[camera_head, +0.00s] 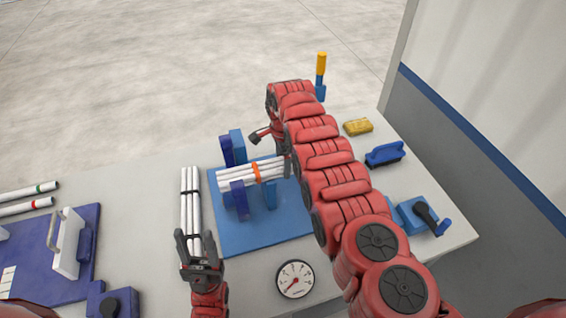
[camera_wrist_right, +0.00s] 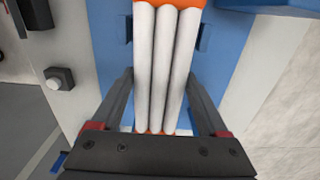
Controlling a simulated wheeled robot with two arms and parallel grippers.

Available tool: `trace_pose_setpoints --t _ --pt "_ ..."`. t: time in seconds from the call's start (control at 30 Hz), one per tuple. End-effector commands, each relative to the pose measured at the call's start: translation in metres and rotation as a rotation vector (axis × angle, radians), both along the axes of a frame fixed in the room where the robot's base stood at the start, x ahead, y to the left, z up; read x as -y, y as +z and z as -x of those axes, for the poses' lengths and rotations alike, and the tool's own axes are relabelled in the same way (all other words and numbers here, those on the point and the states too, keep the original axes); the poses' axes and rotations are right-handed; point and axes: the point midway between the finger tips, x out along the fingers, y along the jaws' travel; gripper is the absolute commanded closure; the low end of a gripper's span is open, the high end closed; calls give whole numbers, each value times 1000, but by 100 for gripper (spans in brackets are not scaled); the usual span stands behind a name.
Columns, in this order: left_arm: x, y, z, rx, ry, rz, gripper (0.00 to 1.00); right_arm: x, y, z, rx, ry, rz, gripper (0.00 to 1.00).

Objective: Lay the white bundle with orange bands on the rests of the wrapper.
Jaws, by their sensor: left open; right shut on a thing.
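The white bundle with orange bands (camera_head: 236,177) lies level between the dark blue uprights (camera_head: 226,151) of the wrapper, over its blue base plate (camera_head: 235,240). I cannot tell whether it touches the rests. My right gripper (camera_wrist_right: 158,100) is shut on the bundle's right end; in the head view my arm mostly hides this grip. The right wrist view shows the white pipes (camera_wrist_right: 163,65) between the fingers, with orange bands at the far and near ends. My left gripper (camera_head: 196,245) is open, low over the near end of a white bundle with black bands (camera_head: 190,205).
A pressure gauge (camera_head: 295,279) lies near the front edge. A blue board with a white handled block (camera_head: 68,245) is at left, near loose pipes (camera_head: 28,208). A yellow sponge (camera_head: 358,127), a blue brush (camera_head: 384,154) and a blue device (camera_head: 420,214) are at right.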

Motion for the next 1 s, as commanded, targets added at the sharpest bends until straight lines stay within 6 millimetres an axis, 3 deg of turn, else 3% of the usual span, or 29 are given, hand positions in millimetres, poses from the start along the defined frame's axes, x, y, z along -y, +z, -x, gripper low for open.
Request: trace_pose_setpoints --t 0.2,0.23,0.33,0.73,0.93,1.0 --pt "0 -4 0 0 0 0 50 0 -3 0 2 1 -1 100" --pt "0 -4 0 0 0 0 50 0 -3 0 1 1 0 21" --pt "0 -2 0 0 0 0 50 0 -2 0 2 1 -1 3" --pt "0 3 0 0 0 0 50 -1 5 0 2 1 -1 0" --pt "0 16 0 0 0 0 50 -2 35 -1 4 3 -1 0" --pt "0 4 0 1 0 0 50 -1 43 -3 11 1 -2 0"
